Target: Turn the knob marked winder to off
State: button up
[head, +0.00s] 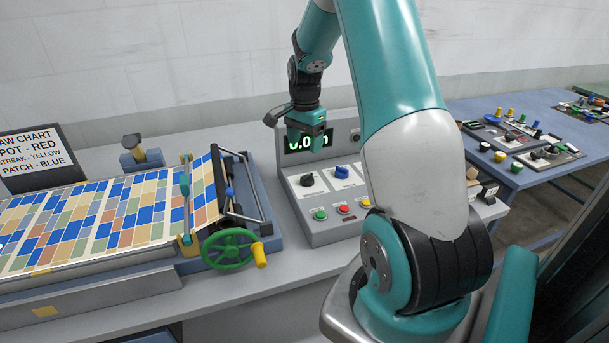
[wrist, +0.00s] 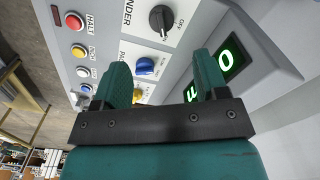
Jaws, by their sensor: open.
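In the wrist view a black knob (wrist: 161,21) sits on the grey panel, beside lettering that ends in "NDER" and the word "OFF". Its pointer setting is hard to read. In the head view a black knob (head: 307,180) is at the panel's left, beside a blue knob (head: 341,172). My gripper (head: 309,137) is above and behind the knobs, in front of the display. In the wrist view my gripper (wrist: 160,64) is open and empty. The blue knob (wrist: 145,66) shows between its fingers; the black knob lies beyond the fingertips, apart from them.
A lit green display (head: 300,143) is partly hidden by my gripper. Buttons, including a red one (head: 343,208), line the panel's front; the red HALT button (wrist: 73,21) shows in the wrist view. A green handwheel (head: 230,249) and patterned sheet (head: 100,220) are at left.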

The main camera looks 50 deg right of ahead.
aim_at(306, 177)
notch_tip(306, 177, down, 12)
jog(key=shift+r+p, duration=0.1)
jog(key=shift+p, duration=1.15)
jog(key=c, duration=0.9)
jog(key=shift+n, duration=0.4)
jog(key=n, duration=0.2)
jog(key=n+b, duration=0.2)
jog(key=n, duration=0.1)
jog(key=shift+s+n, duration=0.25)
jog(key=shift+n, duration=0.05)
jog(key=n, duration=0.2)
jog(key=n+b, duration=0.1)
jog(key=n, duration=0.2)
jog(key=shift+s+d+n+b, duration=0.2)
jog(key=shift+d+n+b, duration=0.1)
jog(key=shift+b, duration=0.1)
jog(key=o, duration=0.9)
